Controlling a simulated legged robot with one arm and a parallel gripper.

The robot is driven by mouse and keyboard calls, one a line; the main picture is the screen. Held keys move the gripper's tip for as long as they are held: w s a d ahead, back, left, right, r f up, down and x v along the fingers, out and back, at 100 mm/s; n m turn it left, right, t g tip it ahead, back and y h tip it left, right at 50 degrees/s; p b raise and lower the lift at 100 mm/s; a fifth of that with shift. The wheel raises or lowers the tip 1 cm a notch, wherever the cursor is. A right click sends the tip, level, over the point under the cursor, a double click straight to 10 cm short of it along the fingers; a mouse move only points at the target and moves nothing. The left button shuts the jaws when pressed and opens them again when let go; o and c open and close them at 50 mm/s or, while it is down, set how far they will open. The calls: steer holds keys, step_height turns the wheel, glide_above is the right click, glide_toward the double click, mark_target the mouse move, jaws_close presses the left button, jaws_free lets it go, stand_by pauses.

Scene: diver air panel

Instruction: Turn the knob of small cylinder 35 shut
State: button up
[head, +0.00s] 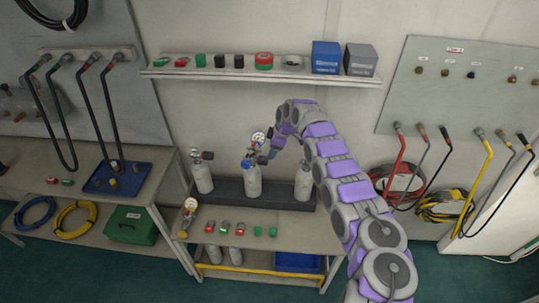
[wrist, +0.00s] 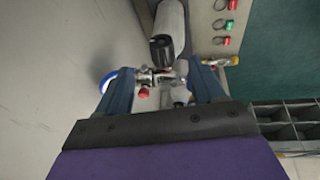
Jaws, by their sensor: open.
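Three small grey cylinders stand upright in a dark rack (head: 230,190) in the head view: a left one (head: 203,178), a middle one (head: 252,182) and a right one (head: 303,186). I cannot read which is 35. My gripper (head: 266,154) is beside the top of the middle cylinder, near its gauge (head: 258,137). In the wrist view my gripper (wrist: 162,78) is open, with its blue fingers on either side of metal valve fittings with a red knob (wrist: 143,92). Contact is unclear.
A shelf (head: 220,72) with small parts and two boxes runs along the wall behind. Several red and green fittings lie along the front of the bench (head: 290,231), with a gauge (head: 190,204) at its left. Hoses hang at both sides.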

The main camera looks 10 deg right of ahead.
steer(key=v, duration=0.7)
steer(key=shift+f, duration=0.15)
